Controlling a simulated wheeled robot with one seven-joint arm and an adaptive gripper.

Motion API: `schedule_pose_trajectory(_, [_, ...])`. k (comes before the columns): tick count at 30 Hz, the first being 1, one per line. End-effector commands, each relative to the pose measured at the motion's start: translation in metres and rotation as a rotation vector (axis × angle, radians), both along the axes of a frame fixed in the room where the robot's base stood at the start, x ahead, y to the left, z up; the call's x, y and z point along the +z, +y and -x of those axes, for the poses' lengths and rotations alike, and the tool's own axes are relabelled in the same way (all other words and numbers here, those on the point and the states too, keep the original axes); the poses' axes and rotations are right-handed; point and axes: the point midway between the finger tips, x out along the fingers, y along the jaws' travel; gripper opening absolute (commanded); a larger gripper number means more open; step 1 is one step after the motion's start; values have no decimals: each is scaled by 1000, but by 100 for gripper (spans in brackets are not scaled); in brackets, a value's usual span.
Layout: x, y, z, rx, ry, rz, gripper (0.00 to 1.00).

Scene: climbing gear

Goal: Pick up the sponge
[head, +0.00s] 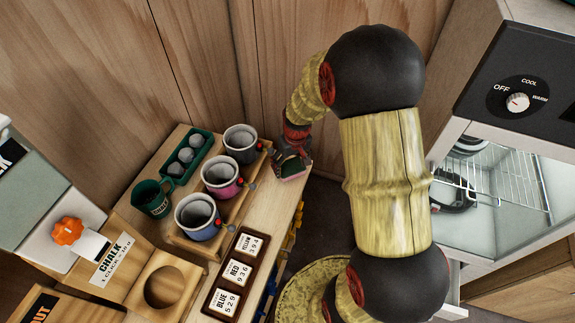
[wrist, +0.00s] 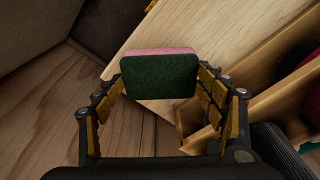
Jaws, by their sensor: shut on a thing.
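The sponge (wrist: 158,76) has a dark green face and a pink layer. In the wrist view it sits between both fingers of my gripper (wrist: 160,90), which touch its left and right sides. In the head view the sponge (head: 292,168) shows small at the far right corner of the wooden table, partly covered by my gripper (head: 290,158). My gripper is shut on it. I cannot tell whether the sponge still touches the table top.
A wooden rack (head: 218,240) with several mugs stands left of my gripper. A green tray of balls (head: 203,142), a green mug (head: 151,198) and number cards (head: 237,272) are on the table (head: 285,205). A cabinet with a wire shelf (head: 500,185) stands at right.

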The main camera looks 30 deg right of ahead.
Motion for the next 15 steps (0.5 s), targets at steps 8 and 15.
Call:
schedule_pose_trajectory(8, [0, -39, 51, -9, 1, -1, 60])
schedule_pose_trajectory(15, [-1, -72, 92, -8, 0, 0, 60])
